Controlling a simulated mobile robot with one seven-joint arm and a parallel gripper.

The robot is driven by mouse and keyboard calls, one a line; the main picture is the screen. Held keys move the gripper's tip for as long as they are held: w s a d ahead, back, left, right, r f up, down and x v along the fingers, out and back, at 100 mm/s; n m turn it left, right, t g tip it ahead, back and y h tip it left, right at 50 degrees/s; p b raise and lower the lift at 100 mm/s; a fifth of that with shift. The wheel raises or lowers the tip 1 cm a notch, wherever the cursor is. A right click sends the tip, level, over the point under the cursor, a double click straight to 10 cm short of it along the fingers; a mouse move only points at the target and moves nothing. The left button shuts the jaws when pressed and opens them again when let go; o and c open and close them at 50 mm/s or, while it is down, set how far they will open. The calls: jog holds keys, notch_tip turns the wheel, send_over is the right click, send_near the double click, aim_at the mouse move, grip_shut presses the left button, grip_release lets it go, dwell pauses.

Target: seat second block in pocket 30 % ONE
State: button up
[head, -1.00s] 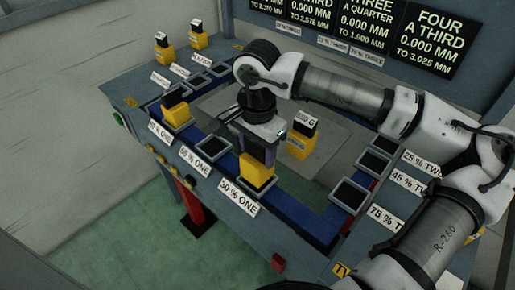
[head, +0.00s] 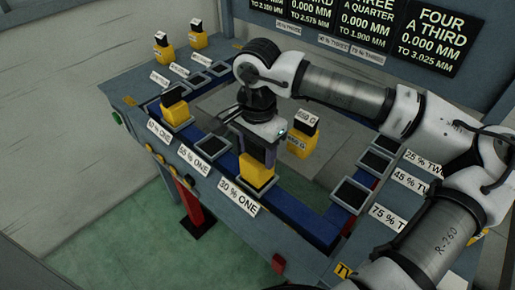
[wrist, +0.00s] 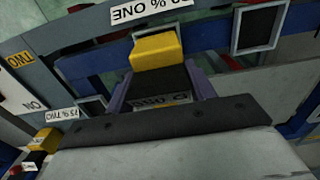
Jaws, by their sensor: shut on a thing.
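My gripper (head: 258,157) points down and is shut on a yellow block with a dark upper part (head: 258,173). The block is at the pocket beside the "30 % ONE" label (head: 238,197). In the wrist view the yellow part of the block (wrist: 156,50) shows beyond the fingers, and its dark, labelled upper part is between the two purple fingers (wrist: 160,98). A bit of the pocket's rim (wrist: 150,30) shows past the block. The block hides the rest of the pocket, so I cannot tell how deep it sits.
Another yellow block (head: 174,110) stands at a left pocket on the front rail. One more (head: 301,140) stands right of my gripper, and two (head: 166,52) (head: 197,39) are at the back left. An empty pocket (head: 211,146) lies left of mine; another (head: 351,194) is on the right.

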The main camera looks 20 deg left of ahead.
jog(key=shift+f+b, duration=0.85)
jog(key=shift+f, duration=0.1)
jog(key=o, duration=1.5)
notch_tip(320, 180, up, 13)
jog(key=shift+f+b, duration=0.15)
jog(key=shift+b, duration=0.55)
jog(key=shift+r, duration=0.6)
